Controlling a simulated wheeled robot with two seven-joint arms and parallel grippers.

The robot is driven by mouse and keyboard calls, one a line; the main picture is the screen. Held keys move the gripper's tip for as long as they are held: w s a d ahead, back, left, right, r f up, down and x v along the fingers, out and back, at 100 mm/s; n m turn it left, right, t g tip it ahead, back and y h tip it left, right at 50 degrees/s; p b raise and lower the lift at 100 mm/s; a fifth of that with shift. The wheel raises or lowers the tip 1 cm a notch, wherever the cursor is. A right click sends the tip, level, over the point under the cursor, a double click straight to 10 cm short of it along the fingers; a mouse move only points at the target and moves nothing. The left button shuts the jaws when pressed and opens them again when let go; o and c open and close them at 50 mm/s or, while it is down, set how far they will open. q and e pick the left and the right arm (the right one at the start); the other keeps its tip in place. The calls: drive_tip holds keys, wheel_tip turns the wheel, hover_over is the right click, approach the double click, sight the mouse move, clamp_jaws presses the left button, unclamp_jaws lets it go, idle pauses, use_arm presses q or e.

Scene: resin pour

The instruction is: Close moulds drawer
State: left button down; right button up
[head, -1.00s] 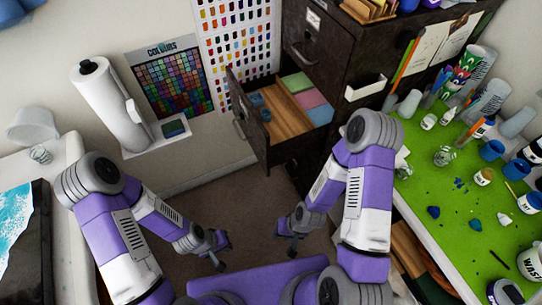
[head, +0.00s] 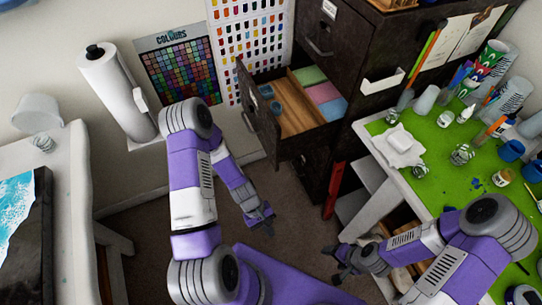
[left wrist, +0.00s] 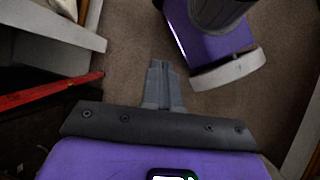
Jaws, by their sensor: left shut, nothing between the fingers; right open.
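The moulds drawer (head: 262,122) stands pulled out from the dark filing cabinet (head: 345,60) at the top middle of the head view. Inside it I see blue round items, a wooden divider and green, pink and blue blocks. My left gripper (head: 267,221) is shut and empty, low over the floor, below and apart from the drawer. In the left wrist view its fingers (left wrist: 162,80) are together above the carpet. My right gripper (head: 338,268) is open and empty, near the bottom, left of the green-topped bench.
The green-topped bench (head: 440,180) with cups, jars and a white cloth (head: 398,145) is at the right. A red upright object (head: 334,188) stands beside the cabinet. A white table (head: 75,200) is at the left. Carpet floor (head: 290,200) is open in the middle.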

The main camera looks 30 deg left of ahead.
use_arm(q)
drive_tip(key=w+a+f+n+t+h+b, duration=0.1)
drive_tip(key=w+a+n+t+h+b, duration=0.2)
drive_tip(key=n, duration=0.4)
drive_tip(key=n+t+h+b, duration=0.2)
drive_tip(key=n+t+b, duration=0.2)
drive_tip(key=n+t, duration=0.8)
approach(273, 150)
drive_tip(key=shift+m+t, duration=0.5)
drive_tip(key=shift+m, duration=0.2)
drive_tip(key=x, duration=0.2)
drive_tip(key=b+x, duration=0.1)
drive_tip(key=x, duration=0.1)
drive_tip(key=f+b+x, duration=0.1)
drive_tip(key=x, duration=0.2)
use_arm(e)
wheel_tip(273, 150, down, 11)
drive_tip(key=shift+r, duration=0.15)
